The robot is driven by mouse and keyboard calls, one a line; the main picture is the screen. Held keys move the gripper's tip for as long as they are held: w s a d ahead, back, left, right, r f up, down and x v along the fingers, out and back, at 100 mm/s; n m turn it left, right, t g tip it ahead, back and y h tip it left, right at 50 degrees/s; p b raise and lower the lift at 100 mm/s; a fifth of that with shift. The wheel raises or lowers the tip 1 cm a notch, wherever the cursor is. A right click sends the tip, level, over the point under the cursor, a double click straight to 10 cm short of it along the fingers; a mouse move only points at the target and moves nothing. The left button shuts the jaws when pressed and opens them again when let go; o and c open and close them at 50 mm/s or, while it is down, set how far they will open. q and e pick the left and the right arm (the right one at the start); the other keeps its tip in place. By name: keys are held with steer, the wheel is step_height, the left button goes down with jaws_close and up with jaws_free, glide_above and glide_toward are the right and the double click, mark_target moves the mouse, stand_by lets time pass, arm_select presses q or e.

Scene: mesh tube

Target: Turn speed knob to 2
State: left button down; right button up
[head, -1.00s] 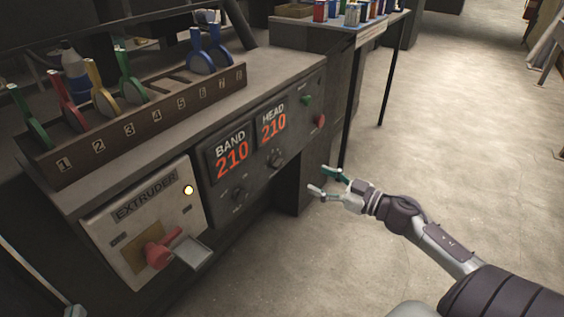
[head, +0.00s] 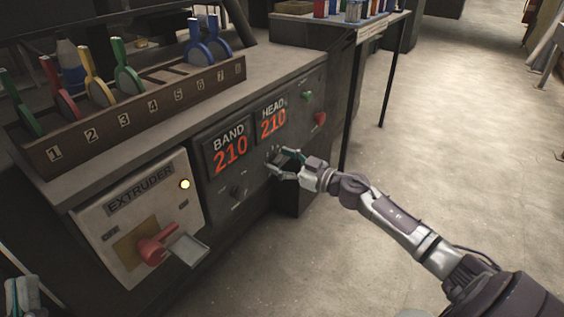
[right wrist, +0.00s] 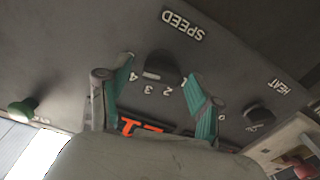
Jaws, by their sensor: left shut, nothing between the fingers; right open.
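The speed knob (right wrist: 163,66) is a dark round knob under the SPEED label (right wrist: 184,25), upside down in the right wrist view. The numerals 4, 3, 2 and 0 show around it; its pointer setting cannot be made out. My right gripper (head: 283,163) is open at the panel, below the HEAD display. In the right wrist view its green-padded fingers (right wrist: 160,68) stand on either side of the speed knob; contact cannot be told. My left gripper (head: 24,298) is shut and empty, partly cut off at the bottom left of the head view.
The heat knob (right wrist: 257,115) is beside the speed knob. A green button (head: 308,95) and a red button (head: 320,118) sit at the panel's right end. The extruder box (head: 140,205) has a red lever (head: 155,248). A numbered tool rack (head: 150,118) stands above.

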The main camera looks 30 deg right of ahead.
steer(key=shift+c, duration=0.3)
steer(key=c, duration=1.1)
